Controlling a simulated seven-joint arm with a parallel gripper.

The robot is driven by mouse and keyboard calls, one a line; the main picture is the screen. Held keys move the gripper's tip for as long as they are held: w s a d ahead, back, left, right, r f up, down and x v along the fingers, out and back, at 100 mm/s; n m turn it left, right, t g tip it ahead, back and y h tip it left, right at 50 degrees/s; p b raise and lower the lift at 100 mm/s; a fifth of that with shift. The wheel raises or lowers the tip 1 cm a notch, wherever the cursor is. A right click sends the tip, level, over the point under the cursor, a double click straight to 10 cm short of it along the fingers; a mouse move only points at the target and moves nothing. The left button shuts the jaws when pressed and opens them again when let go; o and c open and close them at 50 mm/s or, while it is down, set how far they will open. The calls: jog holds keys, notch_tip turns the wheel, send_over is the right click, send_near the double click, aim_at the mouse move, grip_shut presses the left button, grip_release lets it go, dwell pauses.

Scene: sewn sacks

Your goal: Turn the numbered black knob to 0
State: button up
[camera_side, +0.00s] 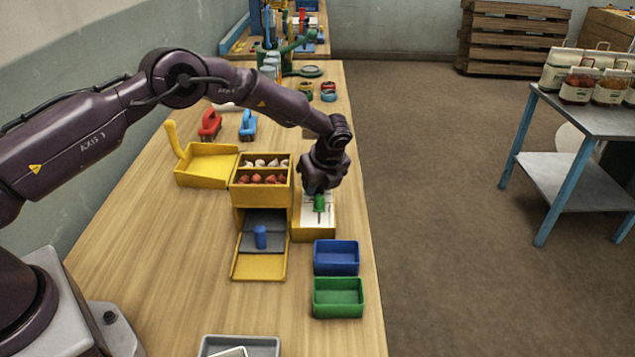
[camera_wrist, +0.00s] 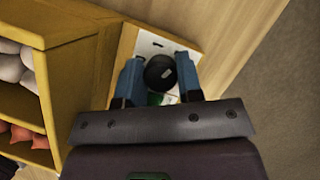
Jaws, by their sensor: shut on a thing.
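The black knob (camera_wrist: 160,72) is round, with a small pale mark on its top. It sits on a white panel in a yellow frame (camera_wrist: 126,45) in the wrist view. My gripper (camera_wrist: 159,75) has its two blue fingers on either side of the knob and is shut on it. In the side view my gripper (camera_side: 319,190) reaches down onto the far part of the white-topped yellow box (camera_side: 316,233), and the knob is hidden behind it. A green part (camera_side: 320,203) stands on the panel just in front of my gripper. The numbers cannot be read.
A yellow shelf unit (camera_side: 262,173) with garlic-like and red items stands close to the left of the panel. Blue (camera_side: 336,258) and green (camera_side: 338,297) bins stand in front. A yellow dustpan (camera_side: 206,164) lies farther left. The table's right edge is close by.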

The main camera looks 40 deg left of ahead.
jog(key=shift+n+g, duration=0.5)
jog(key=shift+n, duration=0.6)
jog(key=o, duration=0.9)
jog(key=v, duration=1.3)
jog(key=shift+d, duration=0.1)
